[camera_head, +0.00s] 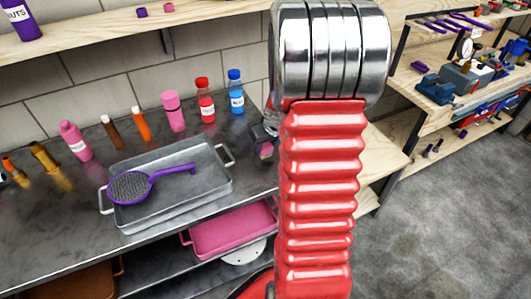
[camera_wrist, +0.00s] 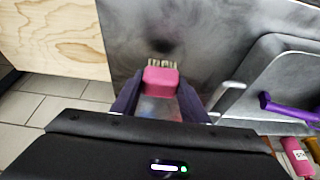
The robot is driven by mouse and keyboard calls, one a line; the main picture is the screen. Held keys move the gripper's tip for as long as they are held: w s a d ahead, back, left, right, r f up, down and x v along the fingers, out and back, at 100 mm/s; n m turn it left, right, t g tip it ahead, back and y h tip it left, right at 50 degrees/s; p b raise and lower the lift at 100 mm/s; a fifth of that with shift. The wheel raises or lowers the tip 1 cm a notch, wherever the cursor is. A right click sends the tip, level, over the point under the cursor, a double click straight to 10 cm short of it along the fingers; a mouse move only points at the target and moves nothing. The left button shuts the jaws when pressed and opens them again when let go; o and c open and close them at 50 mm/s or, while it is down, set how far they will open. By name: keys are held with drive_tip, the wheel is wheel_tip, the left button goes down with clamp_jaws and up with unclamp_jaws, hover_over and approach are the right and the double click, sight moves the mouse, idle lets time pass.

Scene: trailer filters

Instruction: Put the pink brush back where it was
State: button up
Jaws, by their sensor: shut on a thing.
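The pink brush (camera_wrist: 160,80) is between the two dark fingers of my gripper (camera_wrist: 160,90) in the wrist view. Its pale bristles point toward the top of that picture, over the grey metal counter (camera_wrist: 205,25). I cannot tell whether the bristles touch the counter. In the head view my gripper (camera_head: 262,133) shows only in part, at the counter's right end beside my red arm, with a bit of the pink brush (camera_head: 265,151) below it. My arm hides the rest.
A metal tray (camera_head: 222,180) with a purple strainer (camera_head: 130,187) lies left of my gripper. Several bottles, including a red one (camera_head: 205,105) and a blue one (camera_head: 236,98), stand along the wall. A wooden surface (camera_wrist: 55,40) lies left of the counter in the wrist view.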

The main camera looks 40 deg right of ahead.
sight(265, 153)
drive_tip(key=shift+f, duration=1.65)
drive_tip(key=o, duration=1)
drive_tip(key=shift+c, duration=0.2)
drive_tip(key=v, duration=1.2)
